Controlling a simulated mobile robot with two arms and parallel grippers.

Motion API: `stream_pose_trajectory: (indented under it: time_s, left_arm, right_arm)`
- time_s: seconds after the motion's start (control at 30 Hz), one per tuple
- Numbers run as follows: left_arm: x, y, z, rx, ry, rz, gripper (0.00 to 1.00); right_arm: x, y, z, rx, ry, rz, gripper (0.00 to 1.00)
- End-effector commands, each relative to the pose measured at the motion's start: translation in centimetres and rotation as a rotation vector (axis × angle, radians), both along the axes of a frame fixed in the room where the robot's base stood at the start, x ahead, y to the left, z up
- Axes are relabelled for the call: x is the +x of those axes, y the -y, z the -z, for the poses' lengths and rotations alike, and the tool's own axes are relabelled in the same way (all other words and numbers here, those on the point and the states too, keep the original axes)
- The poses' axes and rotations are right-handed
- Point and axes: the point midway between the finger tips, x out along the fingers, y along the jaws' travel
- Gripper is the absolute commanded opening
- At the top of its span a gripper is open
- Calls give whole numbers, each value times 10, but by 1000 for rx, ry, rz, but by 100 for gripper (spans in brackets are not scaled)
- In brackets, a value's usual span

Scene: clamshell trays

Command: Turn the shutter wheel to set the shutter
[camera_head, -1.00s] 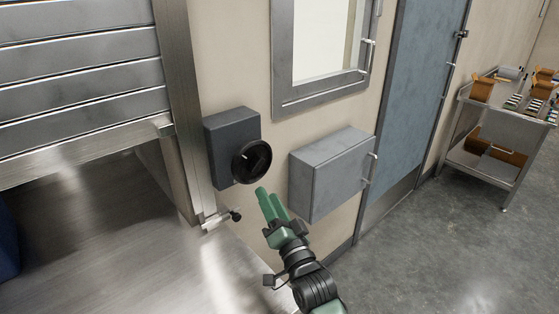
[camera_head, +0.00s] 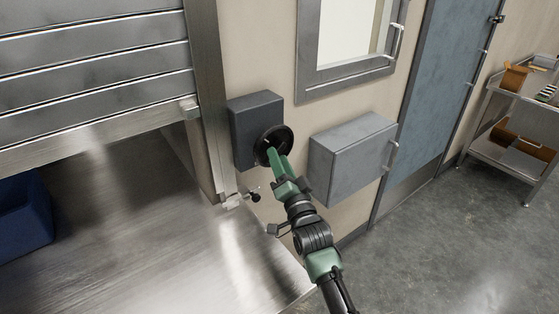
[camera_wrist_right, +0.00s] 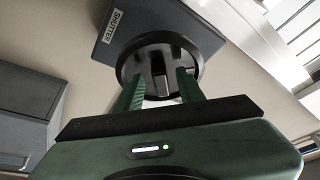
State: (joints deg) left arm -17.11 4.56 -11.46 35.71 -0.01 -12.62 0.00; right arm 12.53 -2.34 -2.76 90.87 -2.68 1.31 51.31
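The black shutter wheel (camera_head: 283,133) sits on the front of a dark grey box (camera_head: 256,110) on the wall, right of the slatted metal shutter (camera_head: 85,72). The right wrist view shows the box with a SHUTTER label (camera_wrist_right: 114,27) and the wheel (camera_wrist_right: 128,60) with a raised bar across its middle. My right gripper (camera_head: 275,155) is at the wheel and hides its lower part. In the wrist view its green fingers (camera_wrist_right: 160,82) are spread, one on each side of the bar, with gaps visible. Contact with the wheel cannot be told. My left gripper is out of view.
A grey cabinet (camera_head: 352,157) with a handle is on the wall just right of my right gripper. A metal counter (camera_head: 130,235) lies below the shutter, with a blue bin (camera_head: 22,215) at left. A small knobbed latch (camera_head: 254,197) is below the wheel.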

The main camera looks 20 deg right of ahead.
Motion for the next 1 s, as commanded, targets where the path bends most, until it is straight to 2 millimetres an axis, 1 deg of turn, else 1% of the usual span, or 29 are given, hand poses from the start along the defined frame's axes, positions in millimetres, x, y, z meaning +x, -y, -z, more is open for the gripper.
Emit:
stream_pose_trajectory:
  time_s: [0.03, 0.07, 0.1, 0.13, 0.37, 0.57, 0.77, 1.0]
  left_arm:
    - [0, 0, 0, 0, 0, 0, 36]
    - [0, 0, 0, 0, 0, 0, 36]
    - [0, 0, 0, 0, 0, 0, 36]
    - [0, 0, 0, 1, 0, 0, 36]
    - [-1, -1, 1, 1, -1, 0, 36]
    - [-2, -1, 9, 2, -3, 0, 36]
    - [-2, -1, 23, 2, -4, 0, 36]
    - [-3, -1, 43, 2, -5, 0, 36]
  right_arm:
    - [0, 0, 0, 0, 0, 0, 23]
    - [0, 0, 0, 0, 0, 0, 15]
    - [0, 0, 0, 0, 0, 0, 4]
    - [0, 0, 0, 0, 0, 0, 0]
    - [0, 0, 1, -7, 2, 1, 0]
    - [0, 1, 3, -59, 21, 1, 0]
    - [1, 4, 7, -181, 64, 0, 0]
    - [3, 8, 10, -387, 139, 0, 0]
